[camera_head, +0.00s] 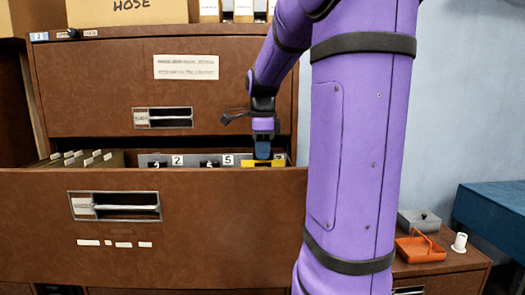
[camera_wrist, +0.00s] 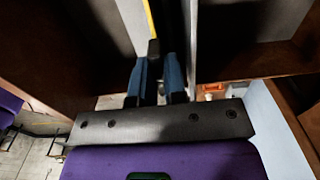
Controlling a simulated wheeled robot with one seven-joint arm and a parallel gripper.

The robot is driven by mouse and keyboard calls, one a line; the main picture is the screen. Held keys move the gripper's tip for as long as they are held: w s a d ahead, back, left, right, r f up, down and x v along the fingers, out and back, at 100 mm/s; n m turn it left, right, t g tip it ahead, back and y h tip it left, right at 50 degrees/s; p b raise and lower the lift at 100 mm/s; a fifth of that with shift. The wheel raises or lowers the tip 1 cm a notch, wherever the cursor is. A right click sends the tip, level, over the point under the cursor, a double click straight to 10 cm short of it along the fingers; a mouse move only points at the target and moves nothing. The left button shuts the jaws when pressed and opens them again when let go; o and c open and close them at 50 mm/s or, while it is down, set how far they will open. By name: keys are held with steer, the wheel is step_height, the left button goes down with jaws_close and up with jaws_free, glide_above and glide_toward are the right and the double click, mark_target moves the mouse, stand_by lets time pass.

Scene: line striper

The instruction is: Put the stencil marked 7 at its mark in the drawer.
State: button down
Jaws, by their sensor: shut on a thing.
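My gripper (camera_head: 263,152) is over the right part of the open drawer (camera_head: 200,225), with its dark blue fingers pointing down. It is shut on a thin yellow-edged plate (camera_head: 250,164), whose top shows just above the drawer's front edge. In the wrist view the plate (camera_wrist: 150,18) shows edge-on beyond the fingers (camera_wrist: 158,75). I cannot read a 7 on it. Grey upright stencils or dividers (camera_head: 205,158) with small white number tags, one reading 5 (camera_head: 228,160), stand to its left. The drawer front hides their lower parts and the drawer floor.
Tan folders (camera_head: 90,158) with white tabs fill the drawer's left end. A closed drawer (camera_head: 165,85) is above, with a box marked HOSE (camera_head: 128,12) on top. At right are an orange tray (camera_head: 420,248), a grey box (camera_head: 418,221) and a blue bench (camera_head: 495,210).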

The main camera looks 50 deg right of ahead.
steer(key=shift+f, duration=1.35)
steer(key=c, duration=1.1)
jaws_free()
steer(key=o, duration=0.3)
steer(key=shift+r, duration=3.45)
